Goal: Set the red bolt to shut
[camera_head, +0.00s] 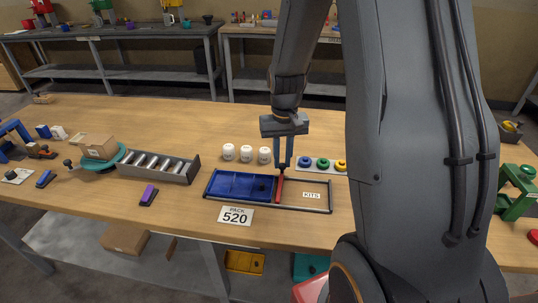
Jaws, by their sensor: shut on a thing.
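The red bolt (279,188) is a thin red bar at the middle of the blue and black tray, between the blue part and the part with the KITS label. My gripper (282,170) points down over it and is shut on its upper end. The bolt looks close to upright in the picture. Whether it sits in the shut position cannot be told. The blue panel (238,186) fills the tray's left part and has a dark round spot near its right edge. The tray's right part (318,207) has a dark rim and a wood-coloured floor.
Several white round pieces (246,153) stand behind the tray. A strip with blue, green and yellow rings (322,164) lies behind its right part. A PACK 520 card (235,216) lies in front. A grey rack (157,166) stands left.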

